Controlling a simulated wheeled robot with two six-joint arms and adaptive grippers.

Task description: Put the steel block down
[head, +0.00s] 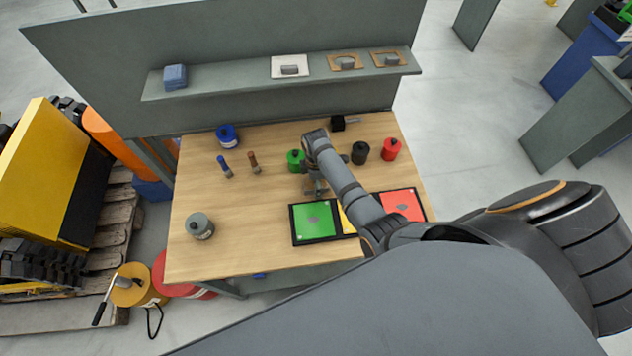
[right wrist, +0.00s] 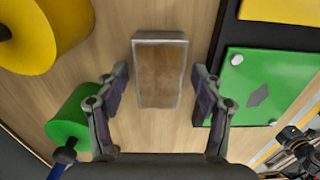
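The steel block (right wrist: 158,75), a rectangular block with a grey rim and a brownish, reflecting face, is in the middle of the right wrist view, over the wood tabletop. My right gripper (right wrist: 162,88) is open, with one finger on each side of the block and a visible gap on both sides. I cannot tell whether the block touches the table. In the head view my right gripper (head: 315,188) is over the middle of the workbench (head: 270,190), just behind the green panel (head: 303,232); the block is hard to make out there. My left gripper is not in view.
A green can (head: 294,163) is close to the gripper; a yellow can (right wrist: 40,40) shows in the wrist view. Black (head: 359,154) and red (head: 391,150) cans stand right of the arm. A red panel (head: 400,210) lies at front right.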

